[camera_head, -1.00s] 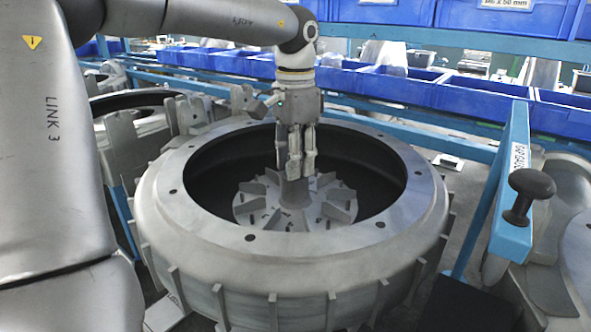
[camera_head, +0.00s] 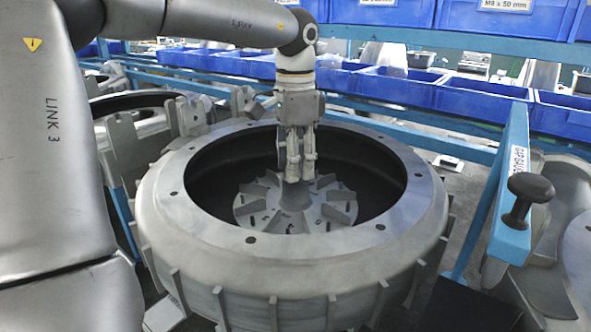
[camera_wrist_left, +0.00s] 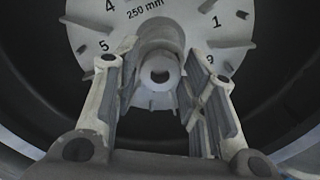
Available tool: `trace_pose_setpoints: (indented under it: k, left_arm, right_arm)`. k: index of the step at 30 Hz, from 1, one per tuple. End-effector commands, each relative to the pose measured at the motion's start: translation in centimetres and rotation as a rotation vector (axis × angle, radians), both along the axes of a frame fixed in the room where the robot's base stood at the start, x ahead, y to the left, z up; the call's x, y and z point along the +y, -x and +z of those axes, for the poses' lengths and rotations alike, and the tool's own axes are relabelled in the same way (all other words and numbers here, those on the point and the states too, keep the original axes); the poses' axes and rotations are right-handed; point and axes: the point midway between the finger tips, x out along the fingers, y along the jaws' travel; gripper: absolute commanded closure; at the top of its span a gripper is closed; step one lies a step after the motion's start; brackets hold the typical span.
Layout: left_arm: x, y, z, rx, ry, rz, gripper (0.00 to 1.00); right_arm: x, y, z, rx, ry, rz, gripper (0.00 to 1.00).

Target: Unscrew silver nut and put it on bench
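My left gripper (camera_head: 300,178) points down into the opening of the big grey blower housing (camera_head: 345,243), above the hub (camera_head: 296,197) of the finned impeller (camera_head: 254,207). In the left wrist view its two fingers (camera_wrist_left: 158,62) are spread apart, with nothing held between them. Between and beyond them shows the round grey end of the hub (camera_wrist_left: 160,88) with a hole in its middle. I cannot make out a separate silver nut there. My right gripper is not in view.
A blue frame arm (camera_head: 510,190) with a black knob (camera_head: 529,194) stands right of the housing. Blue bins (camera_head: 480,100) line the back behind a blue rail. Another grey housing (camera_head: 578,250) is at the right edge.

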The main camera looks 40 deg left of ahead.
Motion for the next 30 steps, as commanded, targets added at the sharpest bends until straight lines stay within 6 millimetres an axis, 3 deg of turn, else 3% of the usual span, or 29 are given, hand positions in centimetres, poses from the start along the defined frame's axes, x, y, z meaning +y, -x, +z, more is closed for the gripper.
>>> trace_pose_setpoints:
  k: [30]
  left_arm:
    - [0.0, 0.0, 0.1, 0.000, 0.001, -1.267, 0.61]
  right_arm:
    - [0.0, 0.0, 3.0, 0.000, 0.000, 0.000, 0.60]
